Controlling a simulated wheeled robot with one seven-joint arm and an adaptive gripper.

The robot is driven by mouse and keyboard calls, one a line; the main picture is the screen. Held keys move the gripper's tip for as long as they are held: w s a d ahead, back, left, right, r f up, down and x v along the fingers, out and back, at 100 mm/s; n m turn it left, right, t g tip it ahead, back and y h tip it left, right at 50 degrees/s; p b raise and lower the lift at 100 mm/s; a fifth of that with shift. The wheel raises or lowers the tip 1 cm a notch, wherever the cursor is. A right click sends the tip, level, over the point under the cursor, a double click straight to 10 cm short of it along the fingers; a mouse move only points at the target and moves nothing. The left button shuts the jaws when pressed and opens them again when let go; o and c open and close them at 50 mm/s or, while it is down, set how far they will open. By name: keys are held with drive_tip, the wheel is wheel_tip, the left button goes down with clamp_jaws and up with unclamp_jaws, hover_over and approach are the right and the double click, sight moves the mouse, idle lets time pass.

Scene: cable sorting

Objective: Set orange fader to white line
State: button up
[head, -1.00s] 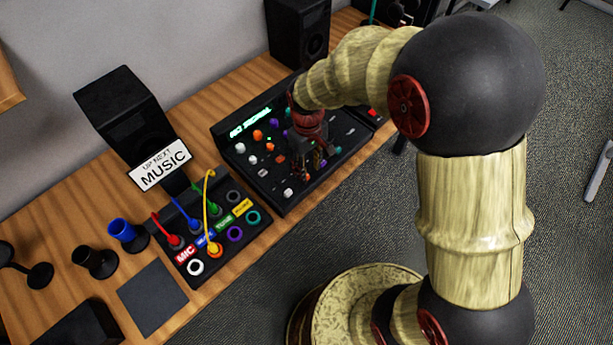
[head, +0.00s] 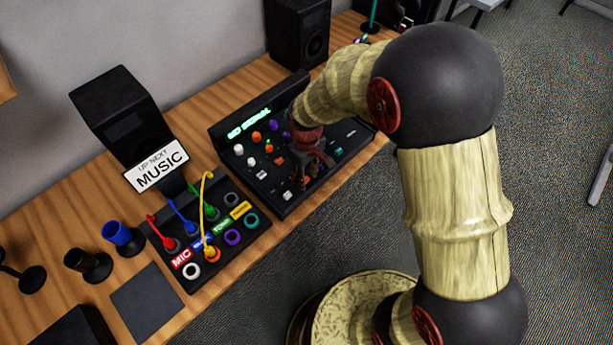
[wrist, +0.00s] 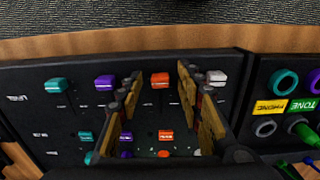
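The orange fader cap (wrist: 160,79) is in the front row of caps on the black mixer, between a purple cap (wrist: 106,82) and a white cap (wrist: 216,77). My gripper (wrist: 158,84) is open, with one finger to the left of the orange cap and one to its right in the wrist view. I see no finger touching the cap. In the head view my gripper (head: 309,167) is low over the mixer (head: 262,190) and hides part of its front. Small pale marks show by the slots, but I cannot tell which is the white line.
A teal cap (wrist: 55,85) is further left in the wrist view. Coloured knobs (wrist: 166,135) are behind the caps. A patch box (head: 235,261) with plugged cables stands beside the mixer. Speakers (head: 299,38) stand at the back. The wooden table edge (wrist: 120,47) is clear.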

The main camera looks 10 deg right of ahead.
drive_tip(key=shift+c, duration=0.4)
drive_tip(key=c, duration=0.7)
clamp_jaws()
